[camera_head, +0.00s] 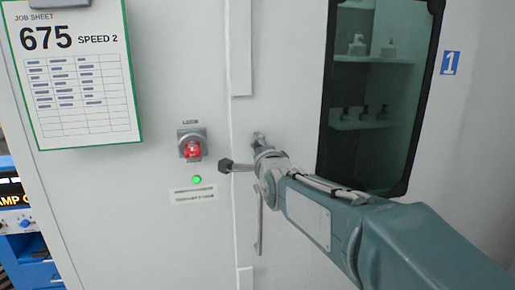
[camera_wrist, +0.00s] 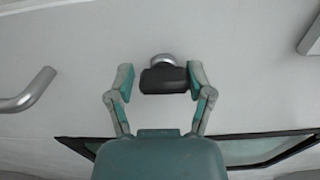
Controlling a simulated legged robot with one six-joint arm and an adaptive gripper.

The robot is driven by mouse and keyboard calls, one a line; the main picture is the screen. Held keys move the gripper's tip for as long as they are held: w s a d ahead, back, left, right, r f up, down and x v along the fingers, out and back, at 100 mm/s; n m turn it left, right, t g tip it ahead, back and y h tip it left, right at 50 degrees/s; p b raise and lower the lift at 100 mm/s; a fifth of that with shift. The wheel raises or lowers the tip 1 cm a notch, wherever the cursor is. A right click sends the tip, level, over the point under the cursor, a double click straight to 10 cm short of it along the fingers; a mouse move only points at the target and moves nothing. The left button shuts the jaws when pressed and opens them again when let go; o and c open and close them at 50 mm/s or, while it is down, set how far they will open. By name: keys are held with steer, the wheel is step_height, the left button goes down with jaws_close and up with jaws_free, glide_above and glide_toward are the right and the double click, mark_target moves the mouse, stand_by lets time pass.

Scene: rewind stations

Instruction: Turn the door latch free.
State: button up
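The latch (camera_head: 226,165) shows in the head view as a dark knob on a short silver stem at the door's left edge. In the wrist view the latch (camera_wrist: 163,80) is a dark block with a rounded silver piece behind it. My gripper (camera_head: 256,154) reaches it from the right and hides part of it. In the wrist view my gripper (camera_wrist: 161,74) is open, with one finger on each side of the dark block. A gap shows at the left finger; the right finger is very close, and I cannot tell whether it touches. The door (camera_head: 285,60) looks shut.
A silver door handle (camera_head: 259,222) hangs below my gripper and also shows in the wrist view (camera_wrist: 28,92). A dark-framed window (camera_head: 372,150) is to the right.

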steer(key=shift+o, duration=0.2)
steer(key=shift+s, duration=0.2)
steer(key=v, duration=1.1)
steer(key=shift+s, duration=0.25)
steer(key=shift+d+f, duration=0.1)
steer(key=shift+d, duration=0.1)
steer(key=s+d+f+n+g+h, duration=0.2)
steer(key=s+d+f+n+g, duration=0.4)
steer(key=s+f, duration=0.3)
steer(key=s+d+f+n+g+h, duration=0.3)
steer(key=s+d+f+n+g, duration=0.2)
steer(key=s, duration=0.9)
step_height(320, 180, down, 5)
steer(key=d+n, duration=0.2)
steer(key=n, duration=0.2)
steer(key=shift+d+g, duration=0.3)
steer(key=shift+g, duration=0.1)
